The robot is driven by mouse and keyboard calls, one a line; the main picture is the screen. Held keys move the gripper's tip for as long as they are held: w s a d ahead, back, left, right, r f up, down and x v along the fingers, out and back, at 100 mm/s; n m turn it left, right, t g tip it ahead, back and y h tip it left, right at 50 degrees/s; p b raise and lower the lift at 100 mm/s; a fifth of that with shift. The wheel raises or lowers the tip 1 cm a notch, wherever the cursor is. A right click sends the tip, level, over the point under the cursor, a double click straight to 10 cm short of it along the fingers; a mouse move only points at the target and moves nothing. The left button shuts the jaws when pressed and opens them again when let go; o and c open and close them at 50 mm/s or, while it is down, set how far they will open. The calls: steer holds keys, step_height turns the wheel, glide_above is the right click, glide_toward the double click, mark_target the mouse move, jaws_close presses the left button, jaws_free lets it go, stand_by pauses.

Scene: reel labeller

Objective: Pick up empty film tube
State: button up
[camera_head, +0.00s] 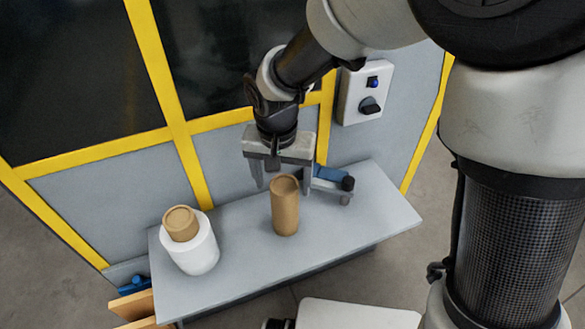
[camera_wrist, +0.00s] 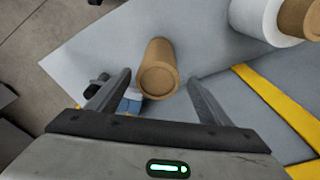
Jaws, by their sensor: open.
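The empty film tube is a brown cardboard cylinder (camera_head: 285,208) standing upright near the middle of the grey table. It also shows in the wrist view (camera_wrist: 158,68), between and a little beyond my fingertips. My gripper (camera_head: 284,190) is open and empty, pointing down just behind and around the tube's top in the head view. In the wrist view its two fingers (camera_wrist: 158,85) are spread wide, one on each side of the tube. I cannot tell whether either finger touches it.
A white film roll (camera_head: 194,250) with a brown core stands at the table's left end. A blue and black device (camera_head: 330,180) sits at the back right, close to my gripper. A yellow-framed machine wall with a switch box (camera_head: 365,92) rises behind the grey table (camera_head: 375,215).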

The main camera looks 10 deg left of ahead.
steer(key=shift+w+d+f+b, duration=0.1)
steer(key=shift+f+b, duration=0.05)
steer(key=shift+f, duration=1.25)
steer(key=shift+w+d+f+b, duration=0.1)
steer(key=shift+f+b, duration=0.05)
steer(key=shift+f, duration=1.2)
steer(key=c, duration=1.2)
